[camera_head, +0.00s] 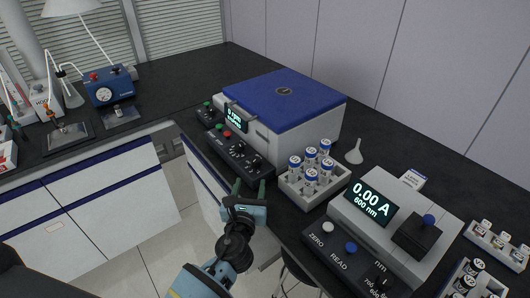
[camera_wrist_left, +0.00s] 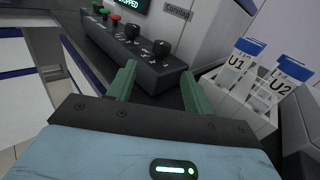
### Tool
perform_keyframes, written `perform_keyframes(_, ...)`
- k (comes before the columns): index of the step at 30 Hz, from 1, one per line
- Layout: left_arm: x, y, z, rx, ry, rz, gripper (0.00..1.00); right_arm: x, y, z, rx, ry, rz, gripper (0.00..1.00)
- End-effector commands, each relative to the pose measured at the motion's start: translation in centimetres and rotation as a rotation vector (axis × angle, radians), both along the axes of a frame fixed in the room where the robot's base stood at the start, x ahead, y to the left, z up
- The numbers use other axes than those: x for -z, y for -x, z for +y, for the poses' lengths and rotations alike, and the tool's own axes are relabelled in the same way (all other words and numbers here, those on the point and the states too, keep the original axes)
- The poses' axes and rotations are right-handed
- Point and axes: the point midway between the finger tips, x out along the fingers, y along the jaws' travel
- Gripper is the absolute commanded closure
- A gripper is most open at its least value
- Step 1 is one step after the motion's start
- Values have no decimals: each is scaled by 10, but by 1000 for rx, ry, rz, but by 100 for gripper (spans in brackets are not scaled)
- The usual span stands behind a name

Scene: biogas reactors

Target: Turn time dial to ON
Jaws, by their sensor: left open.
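The centrifuge (camera_head: 285,105), white with a blue lid, stands on the dark bench in the head view. Its sloped black control panel (camera_head: 228,150) carries buttons and black dials. In the left wrist view two larger black dials show, one at the panel's right end (camera_wrist_left: 161,48) and one left of it (camera_wrist_left: 131,31). Their labels are too small to read, so I cannot tell which is the time dial. My left gripper (camera_head: 249,186) has green fingers, open and empty, just in front of the panel's right end. In the left wrist view the fingers (camera_wrist_left: 158,76) point at the panel, apart from the dials.
A rack of blue-capped vials (camera_head: 313,188) stands right of the panel, near my left gripper. A photometer (camera_head: 395,225) reading 0.00 A is further right. A white funnel (camera_head: 354,153) lies behind the rack. Floor is open left of the bench edge.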

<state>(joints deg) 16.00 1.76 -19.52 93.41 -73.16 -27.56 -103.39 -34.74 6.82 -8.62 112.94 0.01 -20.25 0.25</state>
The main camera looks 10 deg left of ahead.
Motion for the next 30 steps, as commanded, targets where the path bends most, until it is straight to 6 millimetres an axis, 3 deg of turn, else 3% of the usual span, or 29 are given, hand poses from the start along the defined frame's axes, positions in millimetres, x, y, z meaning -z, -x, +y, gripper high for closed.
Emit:
perform_keyframes(11, -3, -11, 0, -2, -37, -6, 49, 5, 10, 0, -1, 2, 21, 64)
perform_keyframes(21, -2, -59, 6, -1, -35, -6, 49, 12, 14, 0, -1, 1, 34, 64)
perform_keyframes(30, -2, -79, 9, -1, -34, -6, 49, 15, 16, 1, -1, -1, 41, 64)
